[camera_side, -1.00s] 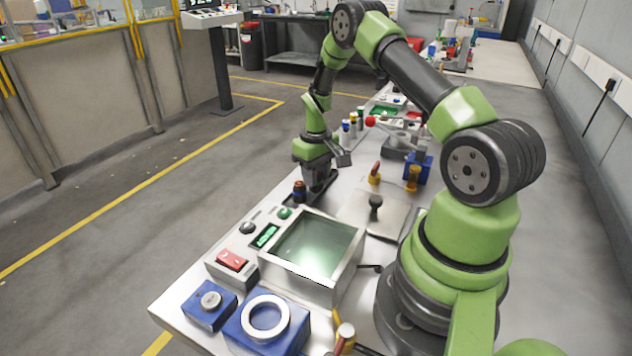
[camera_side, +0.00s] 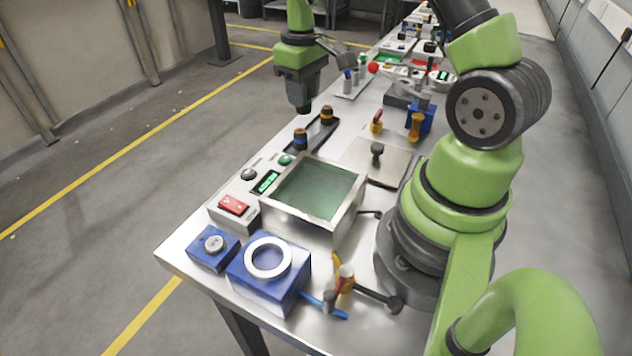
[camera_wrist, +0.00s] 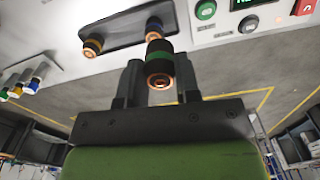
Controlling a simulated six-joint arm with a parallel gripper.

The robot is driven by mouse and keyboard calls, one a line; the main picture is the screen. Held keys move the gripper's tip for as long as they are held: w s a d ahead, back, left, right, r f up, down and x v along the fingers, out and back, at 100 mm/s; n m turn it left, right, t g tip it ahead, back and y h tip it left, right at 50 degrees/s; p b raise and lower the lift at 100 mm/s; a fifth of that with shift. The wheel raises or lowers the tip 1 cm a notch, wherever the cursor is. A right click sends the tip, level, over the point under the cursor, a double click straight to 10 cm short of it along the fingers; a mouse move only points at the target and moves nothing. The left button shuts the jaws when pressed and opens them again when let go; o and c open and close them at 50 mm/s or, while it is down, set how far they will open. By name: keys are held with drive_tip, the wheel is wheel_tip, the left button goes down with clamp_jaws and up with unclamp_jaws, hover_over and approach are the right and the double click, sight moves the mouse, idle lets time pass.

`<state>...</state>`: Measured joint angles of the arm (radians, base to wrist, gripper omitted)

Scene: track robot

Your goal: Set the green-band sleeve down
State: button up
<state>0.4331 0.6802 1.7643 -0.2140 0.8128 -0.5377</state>
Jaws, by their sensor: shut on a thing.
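My gripper (camera_side: 303,98) is shut on the green-band sleeve (camera_wrist: 158,60), a short dark cylinder with a green band and a coppery end. In the wrist view the sleeve sits between the two dark fingers of my gripper (camera_wrist: 160,74). In the side view my gripper is raised above and a little beyond the dark tray (camera_side: 313,134), and the sleeve's band cannot be made out there. A blue-band sleeve (camera_side: 300,137) and a yellow-band sleeve (camera_side: 327,115) stand at the two ends of the tray, with bare tray between them.
A control panel (camera_side: 235,207) with buttons and an open metal box (camera_side: 318,205) stand nearer the camera. Blue fixtures (camera_side: 268,280) sit at the near end. A metal plate with a black knob (camera_side: 377,155) lies right of the tray. Several small bottles (camera_side: 354,76) stand farther back.

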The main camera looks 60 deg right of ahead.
drive_tip(key=s+a+n, duration=0.7)
drive_tip(key=s+a, duration=0.3)
drive_tip(key=a, duration=0.4)
drive_tip(key=shift+d+f, duration=0.1)
drive_tip(key=shift+f, duration=4.4)
drive_tip(key=shift+f, duration=0.1)
drive_tip(key=o, duration=1)
drive_tip(key=shift+c, duration=0.2)
